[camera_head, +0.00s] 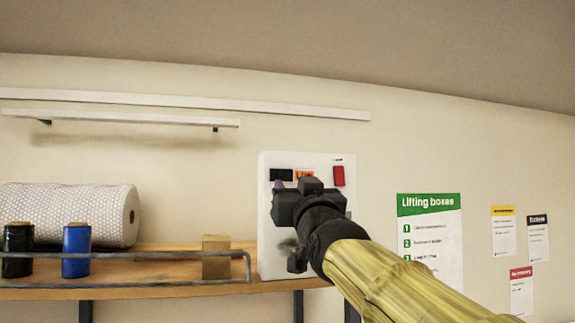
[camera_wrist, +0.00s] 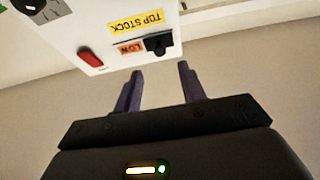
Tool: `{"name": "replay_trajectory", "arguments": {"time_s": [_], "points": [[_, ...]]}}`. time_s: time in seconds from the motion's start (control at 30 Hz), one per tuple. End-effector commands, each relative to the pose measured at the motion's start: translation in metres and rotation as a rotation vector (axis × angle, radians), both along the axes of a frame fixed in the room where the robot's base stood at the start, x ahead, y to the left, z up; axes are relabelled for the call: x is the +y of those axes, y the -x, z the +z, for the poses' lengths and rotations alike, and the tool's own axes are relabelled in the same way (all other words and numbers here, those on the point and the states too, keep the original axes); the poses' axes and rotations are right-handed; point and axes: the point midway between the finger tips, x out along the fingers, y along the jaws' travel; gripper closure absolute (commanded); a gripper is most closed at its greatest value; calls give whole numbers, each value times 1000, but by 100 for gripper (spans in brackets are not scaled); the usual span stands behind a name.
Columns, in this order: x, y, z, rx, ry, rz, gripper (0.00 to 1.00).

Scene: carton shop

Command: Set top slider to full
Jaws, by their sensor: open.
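The white control panel (camera_head: 268,240) stands at the wall end of the shelf, and it also fills the upper left of the wrist view (camera_wrist: 110,20). In the wrist view a black slider knob (camera_wrist: 158,43) sits beside an orange "LOW" label (camera_wrist: 129,47), near a yellow "TOP STOCK" label (camera_wrist: 137,21) that appears upside down. My gripper (camera_wrist: 160,70) is open and empty, its two dark fingers apart, with the tips just short of the knob in the picture. In the head view my gripper (camera_head: 297,190) covers much of the panel.
A red switch (camera_wrist: 90,57) is on the panel beside the labels, with a dark dial (camera_wrist: 30,5) farther off. The shelf (camera_head: 150,290) holds a bubble-wrap roll (camera_head: 70,212), blue (camera_head: 76,252) and black (camera_head: 18,252) rolls and a brown block (camera_head: 216,262) behind a rail. Posters hang right.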

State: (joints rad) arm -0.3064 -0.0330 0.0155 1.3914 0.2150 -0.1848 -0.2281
Motion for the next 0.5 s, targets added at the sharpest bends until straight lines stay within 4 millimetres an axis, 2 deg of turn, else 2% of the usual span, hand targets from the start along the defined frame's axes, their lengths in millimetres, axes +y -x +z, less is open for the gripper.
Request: {"name": "replay_trajectory", "arguments": {"time_s": [0.03, 0.23, 0.5], "points": [[3, -10, 8, 1, -1, 0, 59], [11, -39, 20, 2, 1, 0, 59], [18, -61, 27, 1, -1, 0, 59]]}}
